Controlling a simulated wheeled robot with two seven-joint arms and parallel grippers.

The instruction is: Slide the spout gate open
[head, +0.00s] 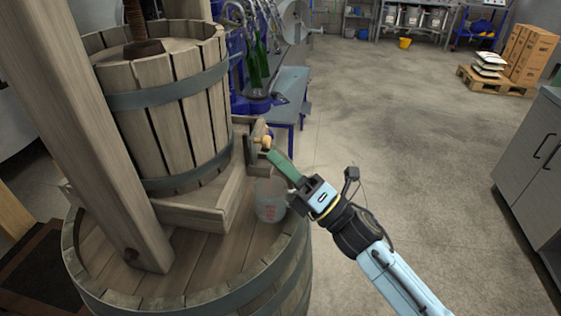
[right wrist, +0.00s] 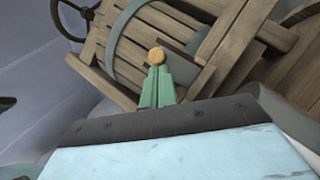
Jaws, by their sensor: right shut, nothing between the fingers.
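The spout gate's round tan wooden knob (head: 266,142) shows at the spout on the right side of the wooden press. It also shows in the right wrist view (right wrist: 157,56), just beyond my fingertips. My right gripper (head: 271,155) has green fingers, shut with nothing between them. In the right wrist view its tips (right wrist: 158,69) meet just below the knob in the picture; I cannot tell whether they touch it. The gate panel behind the knob is small and partly hidden, so its position is unclear. My left gripper is in neither view.
A clear measuring jug (head: 270,203) stands on the barrel top (head: 205,262) below the spout, close to my right gripper. The slatted press basket (head: 165,110) and a thick wooden post (head: 85,130) stand left. A blue-framed bench (head: 291,85) is behind.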

